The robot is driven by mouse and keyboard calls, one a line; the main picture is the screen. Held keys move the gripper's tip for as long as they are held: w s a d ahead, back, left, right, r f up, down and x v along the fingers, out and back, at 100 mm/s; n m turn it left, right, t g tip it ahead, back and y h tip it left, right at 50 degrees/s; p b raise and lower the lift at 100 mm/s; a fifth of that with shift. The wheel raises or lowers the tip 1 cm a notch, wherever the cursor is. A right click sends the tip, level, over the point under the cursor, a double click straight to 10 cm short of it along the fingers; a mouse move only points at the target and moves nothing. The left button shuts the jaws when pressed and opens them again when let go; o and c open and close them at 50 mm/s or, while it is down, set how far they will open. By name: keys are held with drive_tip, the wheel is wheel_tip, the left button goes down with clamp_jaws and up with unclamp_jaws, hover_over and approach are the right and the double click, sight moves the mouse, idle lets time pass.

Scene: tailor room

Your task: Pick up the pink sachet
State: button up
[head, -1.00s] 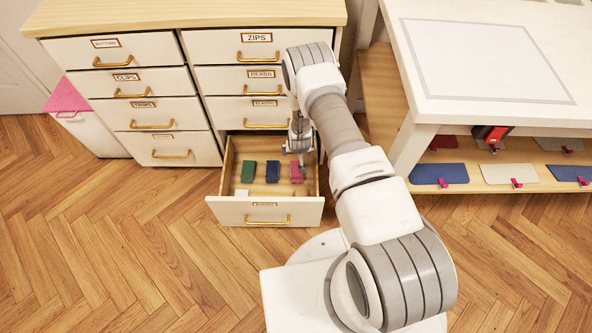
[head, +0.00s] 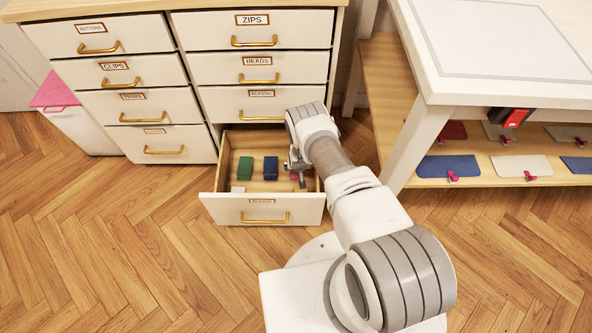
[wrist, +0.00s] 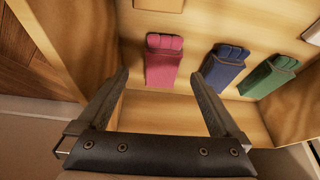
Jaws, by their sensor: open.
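The pink sachet (wrist: 163,62) lies in the open drawer (head: 262,212), at the right end of a row in the head view. There my arm hides most of it, and only a bit of pink (head: 294,175) shows. In the wrist view it lies ahead of my gripper (wrist: 165,80), roughly between the lines of the two fingers and nearer the left one. My gripper is open and empty, with its fingers wide apart. I cannot tell its exact height above the sachet.
A blue sachet (wrist: 223,65) and a green sachet (wrist: 267,76) lie beside the pink one. A small pale item (head: 238,189) lies near the drawer front. The drawer's wooden side walls stand close around my gripper. A white table (head: 455,95) stands to the right.

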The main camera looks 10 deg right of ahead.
drive_tip(key=shift+w+b+x, duration=0.15)
drive_tip(key=shift+b+x, duration=0.9)
drive_tip(key=shift+x, duration=0.5)
drive_tip(key=shift+w+b+x, duration=0.15)
drive_tip(key=shift+b+x, duration=0.9)
drive_tip(key=shift+x, duration=0.55)
drive_tip(key=shift+a+r, duration=0.1)
drive_tip(key=shift+a, duration=0.1)
drive_tip(key=shift+c, duration=0.3)
drive_tip(key=c, duration=1.2)
